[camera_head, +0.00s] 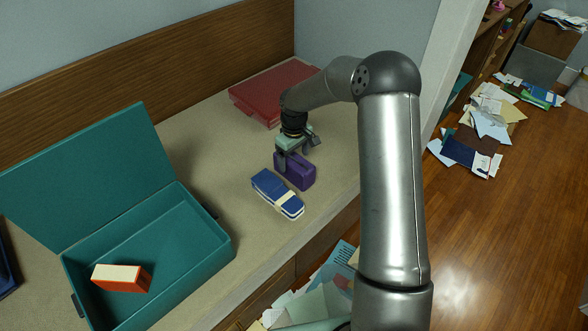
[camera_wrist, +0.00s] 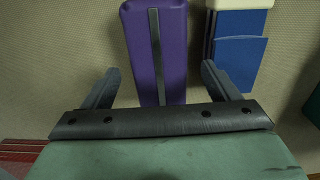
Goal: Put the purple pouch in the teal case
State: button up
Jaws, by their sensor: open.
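The purple pouch (camera_head: 300,171) stands on the counter, right of the middle, with a dark strip along its top. In the wrist view the pouch (camera_wrist: 173,50) lies between the lines of my two fingers, reaching from the top edge down to the gripper body. My gripper (camera_head: 293,158) is open and right over the pouch, one finger on each side in the wrist view (camera_wrist: 160,82). I cannot tell whether the fingers touch it. The teal case (camera_head: 207,256) is open at the left, its lid tilted back, with an orange and cream box (camera_head: 121,278) inside.
A blue bundle with a cream band (camera_head: 277,193) lies close beside the pouch, and in the wrist view it is near the right finger (camera_wrist: 238,60). A closed red case (camera_head: 270,92) lies behind. Papers litter the floor.

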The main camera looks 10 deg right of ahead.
notch_tip(320, 180, down, 3)
jog(key=shift+r, duration=0.15)
jog(key=c, duration=1.3)
jog(key=shift+r, duration=0.15)
jog(key=shift+r, duration=0.65)
jog(key=s+r, duration=0.1)
jog(key=r, duration=0.1)
jog(key=s+r, duration=0.1)
jog(key=r, duration=0.1)
jog(key=s+r+p, duration=0.1)
jog(key=s+r, duration=0.1)
jog(key=r, duration=0.1)
jog(key=shift+d, duration=0.1)
jog(key=shift+s+d+r+p, duration=0.15)
jog(key=shift+s+r, duration=0.6)
jog(key=shift+s, duration=0.9)
jog(key=shift+s+a+r+p, duration=0.15)
jog(key=shift+s+r, duration=0.6)
jog(key=shift+s, duration=0.9)
jog(key=shift+s+d+r+p, duration=0.2)
jog(key=shift+s+r, duration=0.55)
jog(key=shift+s, duration=0.9)
